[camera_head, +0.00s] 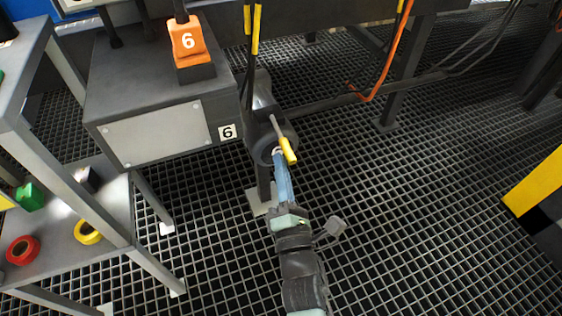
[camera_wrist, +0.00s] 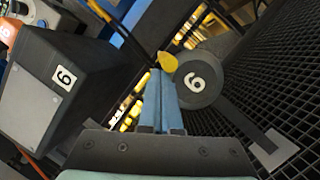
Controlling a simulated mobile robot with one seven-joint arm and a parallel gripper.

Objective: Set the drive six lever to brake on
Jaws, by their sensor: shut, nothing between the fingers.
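The drive six lever (camera_head: 289,150) has a grey shaft and a yellow grip. It sits on the end of the dark round drive housing (camera_head: 258,135), beside the plate marked 6. In the head view the lever slants down to the right. My gripper (camera_head: 278,154) has blue fingers, shut and empty. Its tips are at or very near the lever grip; I cannot tell whether they touch. Any brake marking is not readable.
A shelf (camera_head: 60,245) with tape rolls is at the left. An orange cable (camera_head: 385,70) hangs behind. Grated floor to the right is open.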

